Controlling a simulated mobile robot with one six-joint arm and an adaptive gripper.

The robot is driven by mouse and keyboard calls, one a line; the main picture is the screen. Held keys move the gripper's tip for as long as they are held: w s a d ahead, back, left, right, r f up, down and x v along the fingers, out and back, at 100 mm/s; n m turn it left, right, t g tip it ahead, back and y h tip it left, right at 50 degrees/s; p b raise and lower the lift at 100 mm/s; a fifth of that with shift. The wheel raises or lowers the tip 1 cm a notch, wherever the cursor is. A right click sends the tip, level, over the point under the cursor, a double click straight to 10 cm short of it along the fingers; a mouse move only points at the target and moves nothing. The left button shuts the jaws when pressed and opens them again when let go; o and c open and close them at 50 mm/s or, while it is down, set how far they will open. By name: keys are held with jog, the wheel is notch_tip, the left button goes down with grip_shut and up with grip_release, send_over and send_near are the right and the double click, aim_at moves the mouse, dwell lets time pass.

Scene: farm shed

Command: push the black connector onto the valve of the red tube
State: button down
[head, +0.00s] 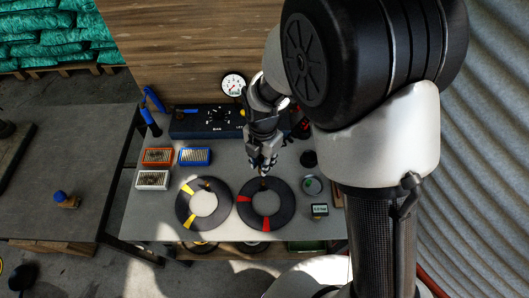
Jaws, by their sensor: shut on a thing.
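The red tube (283,214) is a black ring with red bands, lying flat on the grey workbench. My gripper (263,168) is over the far edge of this ring, pointing down. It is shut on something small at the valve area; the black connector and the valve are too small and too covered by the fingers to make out. I cannot tell whether connector and valve touch. A second ring with yellow bands (182,210) lies just to the left.
A dark blue box with a dial (200,122) and a round white gauge (233,85) stand at the back. Orange, blue and white small boxes (157,156) sit at left. A round tin (312,185) and a small display device (320,210) lie right of the red-banded ring.

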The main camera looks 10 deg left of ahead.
jog(key=shift+s+f+b, duration=0.1)
jog(key=shift+f+b, duration=0.55)
jog(key=shift+f, duration=0.2)
jog(key=shift+f+b, duration=1.15)
jog(key=shift+f, duration=0.4)
jog(key=shift+f+b, duration=1.5)
jog(key=shift+f, duration=0.65)
dwell(0.6)
jog(key=c, duration=1.3)
grip_release()
jog(key=shift+c, duration=0.2)
jog(key=o, duration=0.5)
jog(key=shift+o, duration=0.2)
jog(key=shift+r, duration=0.1)
